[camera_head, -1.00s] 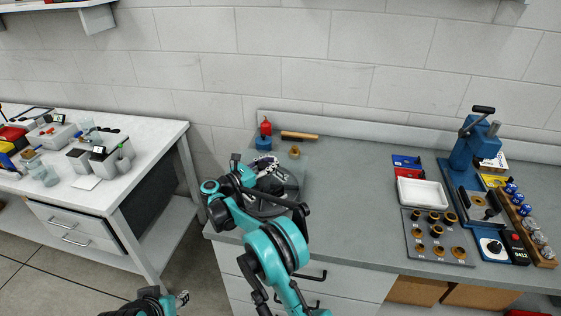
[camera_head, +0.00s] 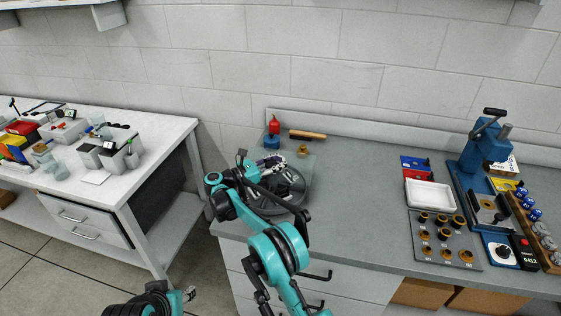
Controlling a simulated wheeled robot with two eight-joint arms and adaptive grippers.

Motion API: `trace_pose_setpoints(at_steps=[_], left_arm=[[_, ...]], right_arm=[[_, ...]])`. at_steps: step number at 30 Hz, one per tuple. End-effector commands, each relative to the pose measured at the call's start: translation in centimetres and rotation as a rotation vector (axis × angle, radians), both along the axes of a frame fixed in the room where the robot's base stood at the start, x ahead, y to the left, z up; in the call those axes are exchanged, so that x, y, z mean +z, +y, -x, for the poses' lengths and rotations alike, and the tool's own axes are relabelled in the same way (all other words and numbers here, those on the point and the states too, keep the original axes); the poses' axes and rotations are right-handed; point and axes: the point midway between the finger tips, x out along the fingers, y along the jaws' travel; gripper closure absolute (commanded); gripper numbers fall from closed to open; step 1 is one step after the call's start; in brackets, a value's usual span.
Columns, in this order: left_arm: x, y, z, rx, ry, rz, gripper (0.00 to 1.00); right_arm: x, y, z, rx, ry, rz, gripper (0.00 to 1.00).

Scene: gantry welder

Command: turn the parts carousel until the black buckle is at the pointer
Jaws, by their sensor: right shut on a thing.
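The parts carousel (camera_head: 290,192) is a dark round disc at the left end of the grey bench, partly hidden behind my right arm. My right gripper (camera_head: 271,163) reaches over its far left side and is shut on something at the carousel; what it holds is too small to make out. Pale marks show on the disc, but I cannot pick out the black buckle or the pointer. My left gripper (camera_head: 188,294) is low at the bottom left, away from the bench; its jaw state is unclear.
Behind the carousel are a red item on a blue base (camera_head: 273,140), a wooden handle (camera_head: 307,135) and a brass piece (camera_head: 302,151). A white tray (camera_head: 430,195), grey plate (camera_head: 425,254) and blue press (camera_head: 480,150) stand right. The bench middle is clear.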

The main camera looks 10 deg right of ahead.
Motion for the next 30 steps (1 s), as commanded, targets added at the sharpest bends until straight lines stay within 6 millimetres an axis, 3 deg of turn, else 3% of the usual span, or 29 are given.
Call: trace_pose_setpoints(at_steps=[2,3,6,20,30], left_arm=[[0.0,0.0,0.0,0.000,0.000,0.000,0.60],[0.0,0.0,0.0,0.000,0.000,0.000,0.60],[0.0,0.0,0.0,0.000,0.000,0.000,0.60],[0.0,0.0,0.0,0.000,0.000,0.000,0.60],[0.0,0.0,0.0,0.000,0.000,0.000,0.60]], right_arm=[[0.1,-0.1,0.0,0.001,0.000,0.001,1.00],[0.1,-0.1,0.0,0.001,0.000,0.001,0.66],[0.1,0.0,0.0,0.001,0.000,0.001,0.44],[0.0,0.8,0.3,0.003,0.000,0.000,0.44],[0.0,7.3,2.8,0.004,0.000,0.001,0.44]])
